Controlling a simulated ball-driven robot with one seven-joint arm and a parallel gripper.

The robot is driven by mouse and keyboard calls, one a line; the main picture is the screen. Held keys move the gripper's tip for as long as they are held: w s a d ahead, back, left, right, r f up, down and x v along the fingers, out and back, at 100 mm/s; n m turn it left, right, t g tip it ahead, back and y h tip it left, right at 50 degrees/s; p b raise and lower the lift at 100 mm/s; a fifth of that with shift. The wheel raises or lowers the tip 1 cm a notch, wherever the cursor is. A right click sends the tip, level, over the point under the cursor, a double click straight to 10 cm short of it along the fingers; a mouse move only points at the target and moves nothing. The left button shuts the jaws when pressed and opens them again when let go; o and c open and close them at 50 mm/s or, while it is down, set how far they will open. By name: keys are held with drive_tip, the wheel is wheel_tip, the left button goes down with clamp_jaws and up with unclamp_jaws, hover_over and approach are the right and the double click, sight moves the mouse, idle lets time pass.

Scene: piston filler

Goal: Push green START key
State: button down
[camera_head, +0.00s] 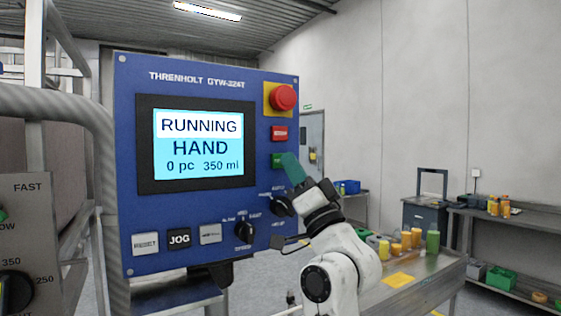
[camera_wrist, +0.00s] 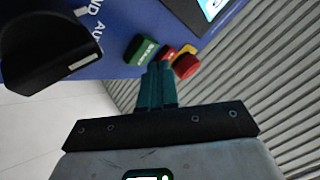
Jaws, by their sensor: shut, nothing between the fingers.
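The green START key (camera_head: 277,160) is on the right side of the blue control panel (camera_head: 200,82), below a red key. My gripper (camera_head: 289,160) has teal fingers, shut and empty, with the tips at the key's right edge in the head view, partly covering it. In the wrist view the green key (camera_wrist: 140,49) lies just beyond and left of the shut fingertips (camera_wrist: 158,67). I cannot tell whether the tips touch it. The panel's screen (camera_head: 198,144) reads RUNNING, HAND, 0 pc, 350 ml.
The red key (camera_head: 279,133) and the red emergency stop (camera_head: 283,97) on its yellow plate sit above the green key. Black selector knobs (camera_head: 244,231) are below; one (camera_wrist: 50,40) looms large in the wrist view. A bench with bottles (camera_head: 432,238) stands at right.

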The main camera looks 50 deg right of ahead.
drive_tip(key=shift+s+a, duration=0.1)
drive_tip(key=shift+s, duration=0.1)
drive_tip(key=s, duration=0.2)
drive_tip(key=s+a, duration=0.1)
drive_tip(key=s, duration=0.1)
drive_tip(key=shift+s+a+p, duration=0.15)
drive_tip(key=shift+s+p, duration=0.15)
drive_tip(key=shift+s, duration=0.1)
idle(1.0)
